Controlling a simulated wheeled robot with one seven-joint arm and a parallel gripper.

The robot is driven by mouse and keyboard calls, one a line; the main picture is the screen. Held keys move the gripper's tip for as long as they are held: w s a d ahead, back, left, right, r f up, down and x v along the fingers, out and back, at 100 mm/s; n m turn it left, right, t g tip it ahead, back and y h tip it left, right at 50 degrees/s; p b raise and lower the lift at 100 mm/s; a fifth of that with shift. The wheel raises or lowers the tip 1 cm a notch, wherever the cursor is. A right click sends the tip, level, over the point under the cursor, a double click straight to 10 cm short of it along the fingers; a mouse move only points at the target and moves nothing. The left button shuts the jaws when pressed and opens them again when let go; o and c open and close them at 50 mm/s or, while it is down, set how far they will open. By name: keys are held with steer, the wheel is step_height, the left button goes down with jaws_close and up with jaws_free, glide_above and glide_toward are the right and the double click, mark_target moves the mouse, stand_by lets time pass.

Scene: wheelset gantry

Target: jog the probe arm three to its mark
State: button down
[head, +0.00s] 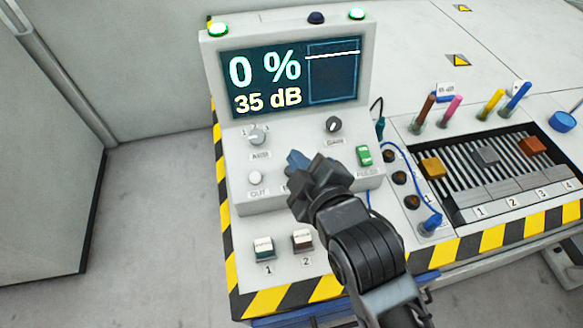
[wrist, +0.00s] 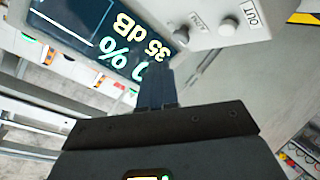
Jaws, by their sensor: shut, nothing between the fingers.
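A grey console carries a screen (head: 292,78) reading "0 %" and "35 dB", with a graph box at its right; the screen also shows upside down in the wrist view (wrist: 105,35). The "OUT" button also shows in the wrist view (wrist: 228,27). My gripper (head: 298,160) is shut and empty in front of the console's lower face, right of "OUT"; it hides the controls behind it. I cannot make out probe arm three or its mark.
Two push buttons (head: 264,248) (head: 302,240) numbered 1 and 2 sit on the front ledge. At right, a slatted bay (head: 487,150) holds coloured blocks over slots numbered 1 to 4. Coloured pens (head: 452,110) and a blue cable plug (head: 430,223) are nearby. Striped edging rims the bench.

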steer(key=shift+w+a+f+b, duration=0.15)
steer(key=shift+w+f+b, duration=0.45)
steer(key=shift+f+b, duration=0.65)
steer(key=shift+w+a+f+b, duration=0.2)
steer(key=shift+w+f+b, duration=0.35)
steer(key=shift+f+b, duration=0.7)
steer(key=shift+w+a+f+b, duration=0.15)
steer(key=shift+w+f+b, duration=0.45)
steer(key=shift+f+b, duration=0.65)
steer(key=shift+f, duration=0.3)
steer(key=shift+w+f, duration=0.2)
steer(key=shift+f, duration=0.15)
